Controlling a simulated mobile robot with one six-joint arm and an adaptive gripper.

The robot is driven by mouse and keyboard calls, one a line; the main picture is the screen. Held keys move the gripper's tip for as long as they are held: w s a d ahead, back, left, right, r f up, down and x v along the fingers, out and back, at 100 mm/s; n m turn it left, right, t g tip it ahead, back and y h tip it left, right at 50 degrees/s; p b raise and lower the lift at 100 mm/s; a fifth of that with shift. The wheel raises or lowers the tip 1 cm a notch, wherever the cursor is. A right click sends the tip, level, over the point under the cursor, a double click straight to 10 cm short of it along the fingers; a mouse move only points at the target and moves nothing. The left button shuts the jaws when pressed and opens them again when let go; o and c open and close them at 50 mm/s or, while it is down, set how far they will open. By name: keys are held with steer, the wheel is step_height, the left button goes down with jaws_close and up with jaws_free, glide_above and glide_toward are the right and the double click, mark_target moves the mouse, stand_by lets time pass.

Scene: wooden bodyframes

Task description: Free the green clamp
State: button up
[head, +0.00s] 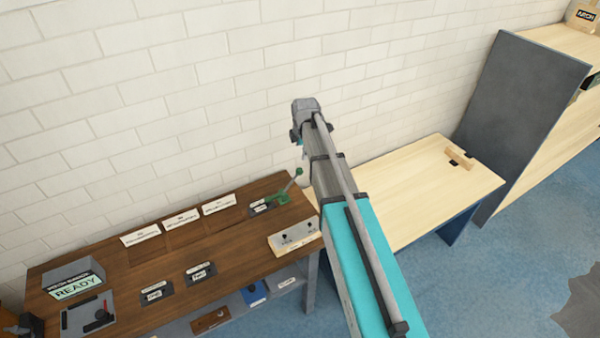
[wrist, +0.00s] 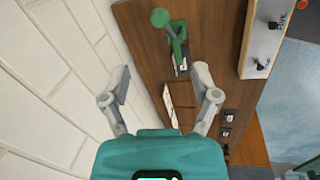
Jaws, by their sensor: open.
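The green clamp (head: 287,191) stands at the back right of the dark wooden workbench (head: 150,259), on a small dark labelled plate (head: 263,208). Its handle ends in a round green knob and slants up to the right in the head view. In the wrist view the clamp (wrist: 178,40) is ahead of my gripper (wrist: 164,84), beyond the fingertips. My gripper is open with nothing between its fingers.
A pale switch box (head: 295,243) sits at the bench's right front corner. White label cards (head: 180,218) lie along the back. A READY sign (head: 76,285) stands at far left. A light wooden table (head: 425,190) is on the right, and a brick wall (head: 150,100) runs close behind.

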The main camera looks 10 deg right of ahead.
mark_target(299, 169)
steer(key=shift+w+a+f+b, duration=0.1)
steer(key=shift+w+f+b, duration=0.35)
steer(key=shift+f+b, duration=1.75)
steer(key=shift+w+a+f+b, duration=0.1)
steer(key=shift+w+f+b, duration=0.3)
steer(key=shift+f+b, duration=1.7)
steer(key=shift+w+f+b, duration=0.45)
steer(key=shift+f+b, duration=1.65)
steer(key=shift+f, duration=0.15)
steer(key=shift+c, duration=0.2)
jaws_close()
